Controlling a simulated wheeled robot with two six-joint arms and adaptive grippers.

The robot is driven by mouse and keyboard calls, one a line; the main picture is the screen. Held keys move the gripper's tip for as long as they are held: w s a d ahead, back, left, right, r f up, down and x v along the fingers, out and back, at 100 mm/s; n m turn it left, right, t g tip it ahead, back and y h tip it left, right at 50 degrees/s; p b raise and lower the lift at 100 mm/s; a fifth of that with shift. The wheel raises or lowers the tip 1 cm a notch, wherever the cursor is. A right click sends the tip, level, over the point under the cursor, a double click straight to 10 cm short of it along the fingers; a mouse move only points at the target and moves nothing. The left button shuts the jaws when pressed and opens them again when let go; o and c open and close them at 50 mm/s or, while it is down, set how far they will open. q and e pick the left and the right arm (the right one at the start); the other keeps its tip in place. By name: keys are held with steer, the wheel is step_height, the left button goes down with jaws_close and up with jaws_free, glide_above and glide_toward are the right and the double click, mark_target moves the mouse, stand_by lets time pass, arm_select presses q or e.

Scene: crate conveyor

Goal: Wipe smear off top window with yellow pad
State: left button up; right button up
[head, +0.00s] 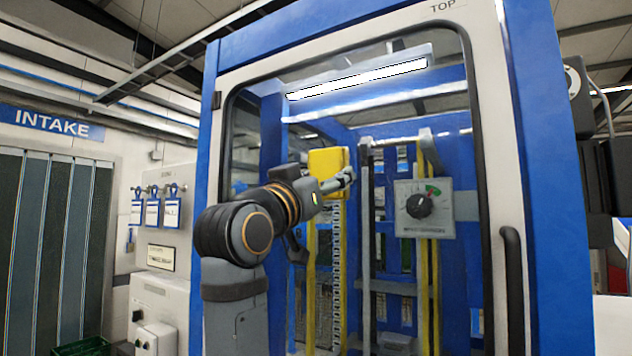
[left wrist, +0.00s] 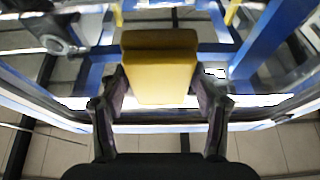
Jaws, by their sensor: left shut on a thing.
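The top window (head: 455,110) is a large clear pane in a white frame under the label TOP. My left gripper (head: 338,181) is in front of the upper middle of the pane, with its arm coming up from below left. It is shut on the yellow pad (head: 327,161), a thick block held upright. In the left wrist view the pad (left wrist: 160,78) sits between the two dark fingers of the gripper (left wrist: 160,92). I cannot tell whether the pad touches the glass. I cannot make out a smear on the pane. My right gripper is not in view.
A black door handle (head: 512,285) stands out on the right of the window frame. A grey box with a black dial (head: 420,206) shows through the glass. Blue-edged tags (head: 153,208) hang on the wall at left. The pane right of the pad is clear.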

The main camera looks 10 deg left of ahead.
mark_target(340, 197)
arm_select(q)
steer(key=d, duration=0.1)
steer(key=s+d+b, duration=0.1)
steer(key=d, duration=0.1)
steer(key=shift+w+a+r+p, duration=0.1)
steer(key=shift+w+a+p, duration=0.2)
steer(key=shift+a, duration=0.35)
steer(key=shift+w+a, duration=0.2)
steer(key=shift+a, duration=0.45)
steer(key=shift+w+a, duration=0.2)
steer(key=shift+a, duration=0.4)
steer(key=shift+w+a+p, duration=0.25)
steer(key=shift+a+p, duration=0.3)
steer(key=shift+a, duration=0.2)
steer(key=a, duration=0.1)
steer(key=w+a, duration=0.1)
steer(key=a, duration=0.1)
steer(key=w+a, duration=0.1)
steer(key=a, duration=0.1)
steer(key=shift+a+p, duration=0.25)
steer(key=shift+p, duration=0.1)
